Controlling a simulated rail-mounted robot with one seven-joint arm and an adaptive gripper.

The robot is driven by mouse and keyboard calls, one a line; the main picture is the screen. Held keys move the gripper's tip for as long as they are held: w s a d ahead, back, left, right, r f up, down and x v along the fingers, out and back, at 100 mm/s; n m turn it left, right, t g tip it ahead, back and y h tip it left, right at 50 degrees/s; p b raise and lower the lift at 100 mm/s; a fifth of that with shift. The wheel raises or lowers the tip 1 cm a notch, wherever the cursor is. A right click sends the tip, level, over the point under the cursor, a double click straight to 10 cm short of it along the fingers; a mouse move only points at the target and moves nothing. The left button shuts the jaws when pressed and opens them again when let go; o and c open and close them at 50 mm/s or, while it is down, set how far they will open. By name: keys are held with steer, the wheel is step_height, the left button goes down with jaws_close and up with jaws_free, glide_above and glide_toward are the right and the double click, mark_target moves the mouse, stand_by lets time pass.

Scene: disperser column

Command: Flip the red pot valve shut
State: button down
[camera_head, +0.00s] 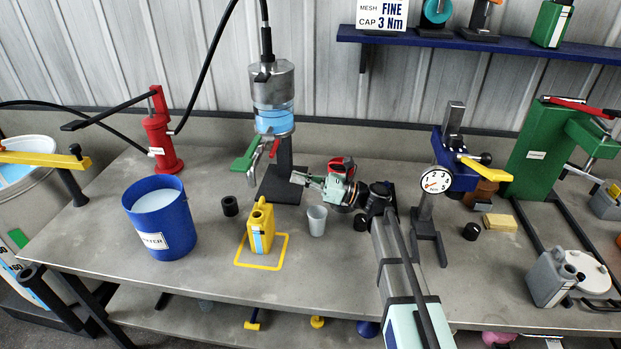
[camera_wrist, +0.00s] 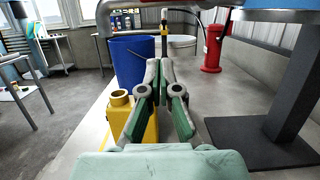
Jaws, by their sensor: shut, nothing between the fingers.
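The disperser pot (camera_head: 272,98) is a clear cylinder with blue liquid, held on a dark stand. A small red valve lever (camera_head: 275,148) hangs under it, beside a green handle (camera_head: 246,160). My gripper (camera_head: 294,178) is below and slightly right of the red lever in the head view, pointing left and apart from it. In the wrist view my gripper (camera_wrist: 160,68) has its fingers together with nothing between them. I cannot make out the red lever in the wrist view.
A yellow jug (camera_head: 261,228) stands in a yellow outline, left of my gripper. A grey cup (camera_head: 317,220) stands below the gripper. A blue bucket (camera_head: 163,222) and red hand pump (camera_head: 160,138) stand at left. The dark stand base (camera_wrist: 262,143) lies right in the wrist view.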

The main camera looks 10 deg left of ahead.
mark_target(275, 147)
steer(key=a+r+p, duration=0.2)
steer(key=a+r, duration=0.2)
steer(key=r, duration=0.1)
steer(key=shift+s+a, duration=0.25)
steer(key=shift+a, duration=0.15)
steer(key=shift+a+r+p, duration=0.1)
steer(key=shift+r+p, duration=0.1)
steer(key=shift+p, duration=0.1)
